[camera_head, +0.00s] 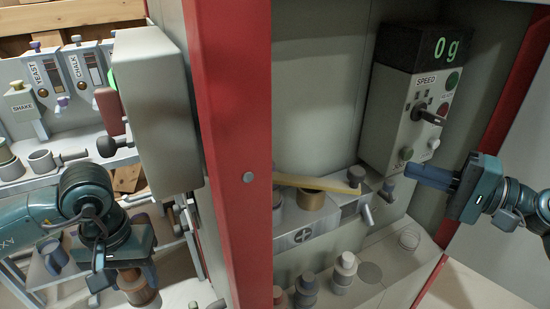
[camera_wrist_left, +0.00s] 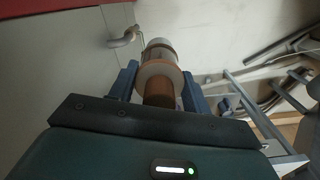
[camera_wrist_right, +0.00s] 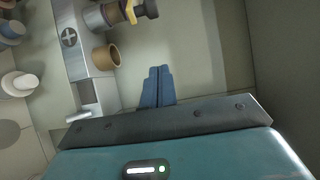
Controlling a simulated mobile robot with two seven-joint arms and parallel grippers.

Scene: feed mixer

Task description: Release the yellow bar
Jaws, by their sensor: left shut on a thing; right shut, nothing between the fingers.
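The yellow bar (camera_head: 318,184) lies nearly level across the inside of the cabinet, above a brown cup (camera_head: 311,199). Its left end is hidden behind the red post, and its right end is near a small knob below the control box. A yellow piece (camera_wrist_right: 130,10), probably part of the bar, shows at the top of the right wrist view. My right gripper (camera_head: 430,176) is shut and empty, to the right of the bar and apart from it; its closed fingers (camera_wrist_right: 157,86) show in the right wrist view. My left gripper (camera_wrist_left: 160,82) is shut on a brown cylinder (camera_head: 138,288), outside the cabinet.
The control box (camera_head: 412,112) with a display reading 0 g hangs above my right gripper. The red post (camera_head: 232,150) and a grey box (camera_head: 155,110) stand between my arms. Several capped bottles (camera_head: 344,270) stand on the lower shelf. Labelled dispensers (camera_head: 48,72) are at left.

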